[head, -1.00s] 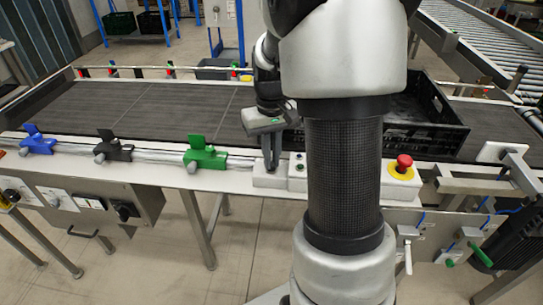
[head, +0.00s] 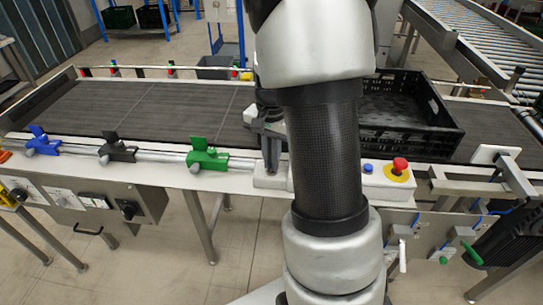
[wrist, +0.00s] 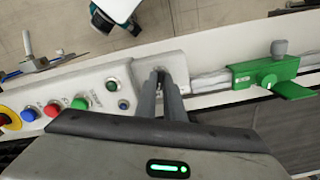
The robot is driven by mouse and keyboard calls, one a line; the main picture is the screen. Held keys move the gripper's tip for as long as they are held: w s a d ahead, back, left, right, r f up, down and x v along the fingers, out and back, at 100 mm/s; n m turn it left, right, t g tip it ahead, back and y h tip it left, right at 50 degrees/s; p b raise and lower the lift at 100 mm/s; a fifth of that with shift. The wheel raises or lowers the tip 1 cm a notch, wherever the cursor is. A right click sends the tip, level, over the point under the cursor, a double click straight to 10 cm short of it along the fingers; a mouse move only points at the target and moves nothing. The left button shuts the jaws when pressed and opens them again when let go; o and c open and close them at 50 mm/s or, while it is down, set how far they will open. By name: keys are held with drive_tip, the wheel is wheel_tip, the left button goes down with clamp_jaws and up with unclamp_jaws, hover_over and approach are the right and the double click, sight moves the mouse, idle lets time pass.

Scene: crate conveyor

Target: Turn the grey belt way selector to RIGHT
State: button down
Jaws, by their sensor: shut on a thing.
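The grey selector box (head: 265,181) sits on the near rail of the belt, at the left end of the button panel. It also shows in the wrist view (wrist: 170,57). My gripper (head: 271,167) points down onto it, partly hidden behind my arm in the head view. In the wrist view my gripper's two fingers (wrist: 160,76) are close together, with their tips at the top of the box. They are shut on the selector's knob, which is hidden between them. I cannot read which way the selector points.
A red emergency stop (head: 400,164) and a blue button (head: 368,168) are right of the selector. Green (head: 207,155), black (head: 117,149) and blue (head: 42,143) clamps line the rail leftward. A black crate (head: 455,138) sits on the belt behind my arm.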

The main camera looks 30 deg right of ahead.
drive_tip(key=shift+m, duration=0.7)
drive_tip(key=shift+p, duration=0.3)
drive_tip(key=c, duration=1.9)
unclamp_jaws()
drive_tip(key=shift+o, duration=0.2)
wheel_tip(320, 180, up, 18)
drive_tip(key=p, duration=0.2)
drive_tip(key=shift+f, duration=0.25)
